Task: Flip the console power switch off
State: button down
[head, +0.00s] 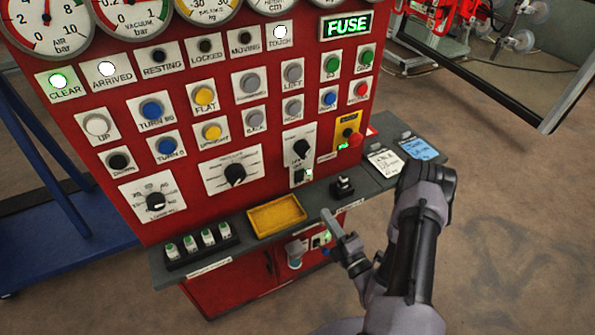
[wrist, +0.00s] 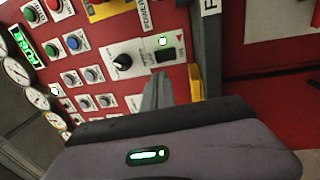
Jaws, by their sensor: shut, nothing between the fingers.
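The red console (head: 225,130) stands in front of me. On its lower right, a white plate carries a black knob (head: 301,147), a black switch (head: 298,176) and a lit green lamp (head: 309,172). In the wrist view, the same plate shows the knob (wrist: 122,62), the dark switch (wrist: 165,55) and the green lamp (wrist: 163,41). Its lettering is too small to read. My gripper (head: 328,215) is shut and empty, near the shelf's front edge and below the switch. In the wrist view, the closed fingers (wrist: 158,88) point towards the plate, apparently apart from the switch.
The grey shelf (head: 240,243) juts out below the panel. It carries a yellow tray (head: 276,215), a row of green-topped items (head: 197,240) and a small black object (head: 343,186). A red emergency button (head: 355,140) sits right of the plate. Open floor lies right.

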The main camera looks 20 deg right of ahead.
aim_at(301, 174)
jog(key=shift+s, duration=0.2)
jog(key=w, duration=0.4)
jog(key=w+r+b, duration=0.1)
jog(key=w, duration=0.3)
jog(key=w+b, duration=0.1)
jog(key=w, duration=0.3)
jog(key=shift+w+a+r, duration=0.25)
jog(key=shift+w+r, duration=0.1)
jog(key=shift+w, duration=0.05)
jog(key=shift+w+r, duration=0.1)
jog(key=shift+w, duration=0.55)
